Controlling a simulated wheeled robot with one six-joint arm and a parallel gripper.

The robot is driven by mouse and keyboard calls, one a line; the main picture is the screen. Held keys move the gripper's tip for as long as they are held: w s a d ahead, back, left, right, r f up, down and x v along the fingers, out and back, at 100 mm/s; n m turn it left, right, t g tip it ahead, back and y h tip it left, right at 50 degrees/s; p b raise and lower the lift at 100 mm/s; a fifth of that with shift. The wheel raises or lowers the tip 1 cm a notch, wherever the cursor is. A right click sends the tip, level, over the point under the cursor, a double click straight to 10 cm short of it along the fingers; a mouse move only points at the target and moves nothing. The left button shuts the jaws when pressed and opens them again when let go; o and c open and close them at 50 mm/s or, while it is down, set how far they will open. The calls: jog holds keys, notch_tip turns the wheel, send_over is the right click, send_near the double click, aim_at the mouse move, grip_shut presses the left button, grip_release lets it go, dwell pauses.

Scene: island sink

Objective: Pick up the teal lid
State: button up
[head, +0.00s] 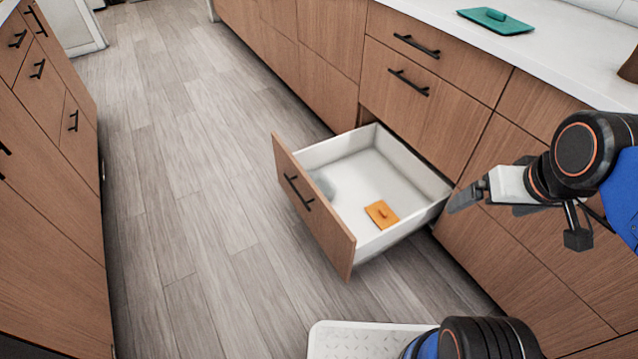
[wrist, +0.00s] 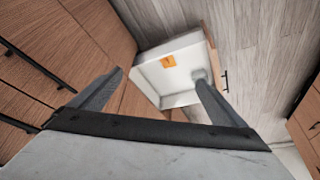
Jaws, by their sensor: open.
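The teal lid (head: 496,21) is a flat rectangular lid with a small raised handle. It lies on the white countertop (head: 580,53) at the upper right of the head view. It does not show in the wrist view. My gripper (head: 467,196) is at the right of the head view, in front of the cabinet fronts, below the countertop and apart from the lid. In the wrist view my gripper (wrist: 158,88) has its two fingers spread wide with nothing between them.
An open white drawer (head: 330,160) juts out low from the cabinets, with an orange lid (head: 381,213) lying in it. Cabinets with black handles (head: 40,70) stand at the left. Wood floor (head: 190,200) lies clear between. A brown object (head: 629,67) sits at the right edge of the countertop.

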dwell(0.4)
jog(key=c, duration=0.6)
notch_tip(320, 180, up, 36)
jog(key=n+g+h, duration=0.3)
jog(key=n, duration=2.1)
send_over(498, 11)
jog(key=s+a, duration=0.3)
jog(key=a, duration=0.2)
jog(key=shift+c, duration=0.2)
jog(key=x, duration=1.7)
jog(key=shift+w+f, duration=0.1)
